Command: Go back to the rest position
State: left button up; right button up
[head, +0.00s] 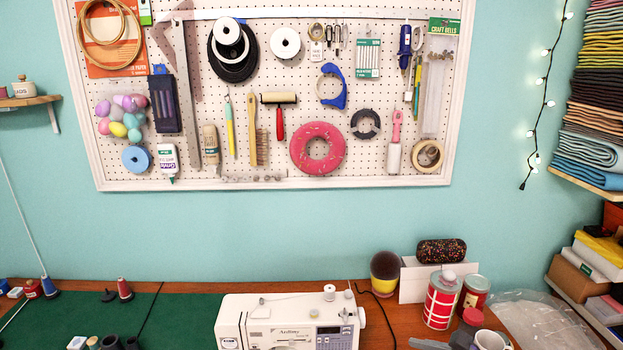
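Neither of my grippers shows in the head view, and no part of my arms can be made out. The view looks level across the back of a wooden work table (185,288) at a pegboard (380,95) on the wall. A white sewing machine (265,318) stands at the bottom middle, its lower part cut off by the frame edge. A dark green mat (60,318) lies on the left of the table.
Thread spools (124,290) stand on the mat. Red-and-white tins (440,300), a white box (412,281) and a clear plastic bag (545,322) crowd the right. Folded fabrics (595,120) fill a shelf at the right. A small shelf (28,101) juts out at the left.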

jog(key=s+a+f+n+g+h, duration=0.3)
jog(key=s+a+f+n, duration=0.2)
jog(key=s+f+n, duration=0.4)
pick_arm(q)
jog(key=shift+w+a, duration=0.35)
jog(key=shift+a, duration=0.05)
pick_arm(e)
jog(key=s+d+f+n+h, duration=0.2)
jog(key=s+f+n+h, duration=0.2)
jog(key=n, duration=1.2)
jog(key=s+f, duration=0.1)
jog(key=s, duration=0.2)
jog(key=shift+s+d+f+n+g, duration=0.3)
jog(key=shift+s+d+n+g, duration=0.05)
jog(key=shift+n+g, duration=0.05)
